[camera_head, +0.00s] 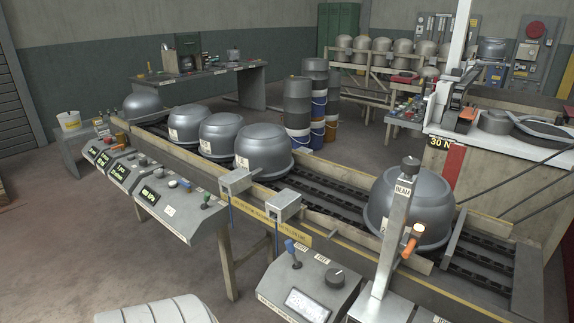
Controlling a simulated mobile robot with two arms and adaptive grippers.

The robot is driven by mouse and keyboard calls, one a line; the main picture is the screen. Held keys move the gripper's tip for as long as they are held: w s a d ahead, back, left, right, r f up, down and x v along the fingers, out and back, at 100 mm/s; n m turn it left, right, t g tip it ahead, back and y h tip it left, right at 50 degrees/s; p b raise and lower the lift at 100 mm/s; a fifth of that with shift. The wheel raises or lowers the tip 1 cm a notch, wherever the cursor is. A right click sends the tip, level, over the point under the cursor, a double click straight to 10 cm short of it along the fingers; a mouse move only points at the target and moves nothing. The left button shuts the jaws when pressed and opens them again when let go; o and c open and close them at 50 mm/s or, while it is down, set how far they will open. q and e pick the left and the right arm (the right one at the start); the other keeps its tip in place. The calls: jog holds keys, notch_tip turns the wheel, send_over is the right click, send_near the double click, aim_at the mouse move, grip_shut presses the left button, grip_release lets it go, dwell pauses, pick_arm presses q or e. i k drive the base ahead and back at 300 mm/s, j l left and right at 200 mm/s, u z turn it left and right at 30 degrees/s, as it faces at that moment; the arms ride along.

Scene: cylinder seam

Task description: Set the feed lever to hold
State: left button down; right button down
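A small control box (312,290) stands at the bottom centre, with a blue-handled lever (291,251) at its back left, standing nearly upright. I take this for the feed lever, but its small labels are too small to read surely. To the right, a metal post marked BEAM (398,222) carries an orange-tipped handle (413,240). Neither of my grippers shows in the head view.
A conveyor (330,196) holds several grey metal vessels, one (421,205) behind the post. A sloped panel (172,203) with displays and small levers stands left. A bench marked 30 N (490,165) stands right. Floor (110,255) at left is clear.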

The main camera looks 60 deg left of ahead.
aim_at(207, 196)
jog(key=u, duration=2.4)
